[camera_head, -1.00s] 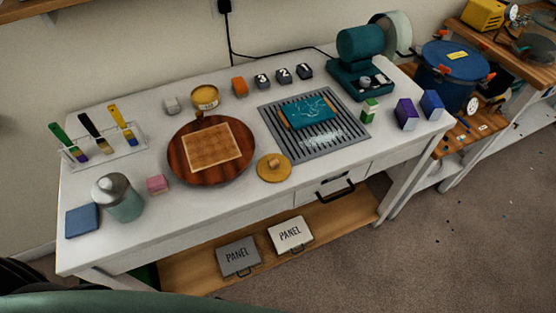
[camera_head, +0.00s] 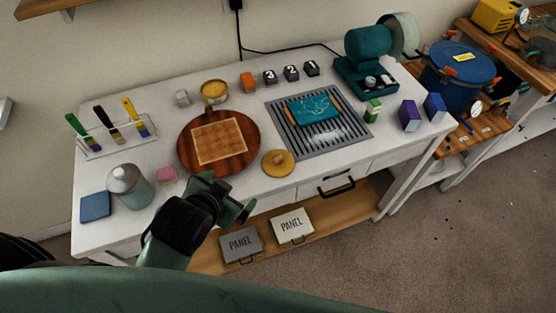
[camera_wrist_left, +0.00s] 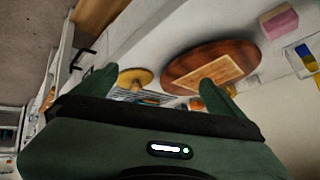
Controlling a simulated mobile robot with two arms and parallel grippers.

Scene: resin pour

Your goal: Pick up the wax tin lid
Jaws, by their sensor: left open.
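The wax tin lid (camera_head: 278,163) is a round yellow disc with a small knob on top. It lies on the white table near the front edge, right of the round wooden board (camera_head: 184,150). The open yellow wax tin (camera_head: 214,92) stands behind the board. My left gripper (camera_head: 232,193) is open and empty by the table's front edge, left of and nearer than the lid, apart from it. In the left wrist view the lid (camera_wrist_left: 135,76) shows beyond the fingers, nearer the left finger. My right gripper is not in view.
A pink block (camera_head: 166,175) and a grey-green bottle (camera_head: 128,186) stand left of my gripper. A metal grate (camera_head: 338,136) with a teal piece lies behind and right of the lid. Below is a drawer handle (camera_head: 337,186) and a shelf with two panel boxes.

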